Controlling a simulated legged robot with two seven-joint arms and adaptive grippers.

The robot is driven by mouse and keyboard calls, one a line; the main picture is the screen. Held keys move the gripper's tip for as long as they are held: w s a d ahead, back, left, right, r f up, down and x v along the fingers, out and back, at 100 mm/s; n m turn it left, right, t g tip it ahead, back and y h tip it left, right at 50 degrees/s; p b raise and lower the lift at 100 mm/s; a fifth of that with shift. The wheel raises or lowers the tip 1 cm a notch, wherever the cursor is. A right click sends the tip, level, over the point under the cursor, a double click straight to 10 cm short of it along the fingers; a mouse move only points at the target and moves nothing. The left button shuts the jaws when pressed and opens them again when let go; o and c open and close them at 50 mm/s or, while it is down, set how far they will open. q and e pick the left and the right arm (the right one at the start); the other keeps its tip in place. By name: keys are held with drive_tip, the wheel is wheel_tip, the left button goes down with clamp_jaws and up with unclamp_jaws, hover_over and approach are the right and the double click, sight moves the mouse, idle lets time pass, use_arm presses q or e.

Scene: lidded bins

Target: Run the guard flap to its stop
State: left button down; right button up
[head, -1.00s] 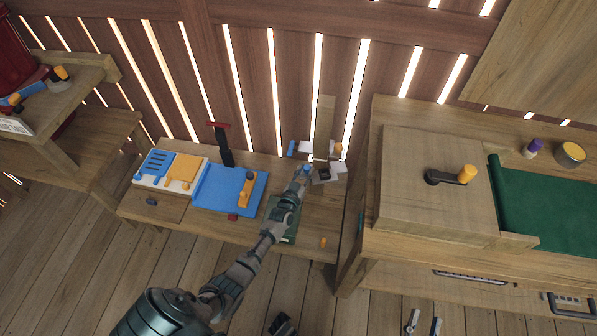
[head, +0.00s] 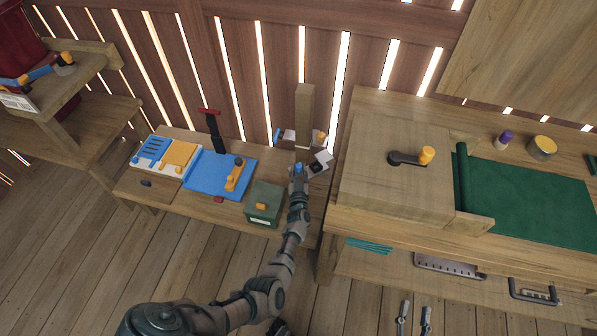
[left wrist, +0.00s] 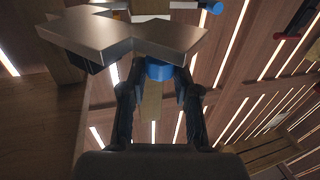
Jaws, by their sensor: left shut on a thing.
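A small fixture with a wooden post (head: 304,112) stands at the right back of the low bench. A pale grey plate (head: 320,162), which looks like the guard flap, sits tilted at its front. My left gripper (head: 298,170) is right beside the plate. In the left wrist view, the grey metal plate (left wrist: 125,35) spans the upper left, and my left gripper (left wrist: 160,80) is shut on a blue knob (left wrist: 159,70) just below it. The plate hides part of the fixture, and the knob's joint to the flap is not clear. My right gripper is not in view.
A green box (head: 264,203) with an orange knob stands left of my forearm. Further left are a blue board (head: 212,178) and a red-topped lever (head: 212,125). A higher bench with a wooden lid (head: 390,185) stands close on the right.

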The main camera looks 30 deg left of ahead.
use_arm(q)
drive_tip(key=shift+d+r, duration=0.15)
drive_tip(key=shift+d, duration=0.15)
use_arm(e)
drive_tip(key=shift+d, duration=0.25)
use_arm(q)
drive_tip(key=c, duration=0.8)
unclamp_jaws()
drive_tip(key=shift+d, duration=0.1)
drive_tip(key=shift+c, duration=0.2)
use_arm(e)
drive_tip(key=shift+d, duration=0.1)
use_arm(q)
drive_tip(key=shift+s, duration=0.2)
drive_tip(key=v, duration=0.7)
use_arm(e)
drive_tip(key=shift+s, duration=0.15)
